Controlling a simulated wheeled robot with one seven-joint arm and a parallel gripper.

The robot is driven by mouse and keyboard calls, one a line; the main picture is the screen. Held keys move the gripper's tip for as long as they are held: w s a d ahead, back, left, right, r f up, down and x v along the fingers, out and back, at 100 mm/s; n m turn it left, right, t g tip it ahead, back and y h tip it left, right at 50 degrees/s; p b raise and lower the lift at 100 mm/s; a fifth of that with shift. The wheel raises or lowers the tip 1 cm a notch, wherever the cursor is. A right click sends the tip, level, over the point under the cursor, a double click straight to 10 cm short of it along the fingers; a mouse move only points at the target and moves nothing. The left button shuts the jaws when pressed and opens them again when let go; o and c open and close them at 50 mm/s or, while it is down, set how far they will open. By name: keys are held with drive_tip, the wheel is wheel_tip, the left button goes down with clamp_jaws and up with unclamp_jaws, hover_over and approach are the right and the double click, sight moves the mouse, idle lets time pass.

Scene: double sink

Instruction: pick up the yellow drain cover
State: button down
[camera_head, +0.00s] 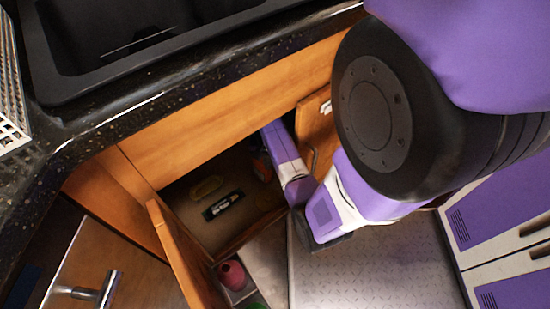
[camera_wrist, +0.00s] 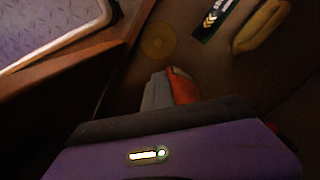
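The round yellow drain cover (camera_wrist: 158,41) lies on the dim cabinet floor in the wrist view, close to the cabinet's edge. I cannot make it out in the head view. My gripper (camera_wrist: 172,88) reaches into the cabinet, with its grey and orange fingertips a little below the cover in the wrist picture and apart from it. In the head view my gripper (camera_head: 262,168) is dark and partly hidden by my arm. The fingertips overlap, so I cannot tell whether they are open or shut. I see nothing held.
A long yellow object (camera_head: 207,187) and a black labelled package (camera_head: 222,205) lie on the cabinet floor. An open wooden door (camera_head: 174,255) stands at the left and another (camera_head: 318,132) at the right. A pink cup-like object (camera_head: 232,275) is near the front.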

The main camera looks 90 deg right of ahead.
drive_tip(key=shift+c, duration=2.2)
unclamp_jaws()
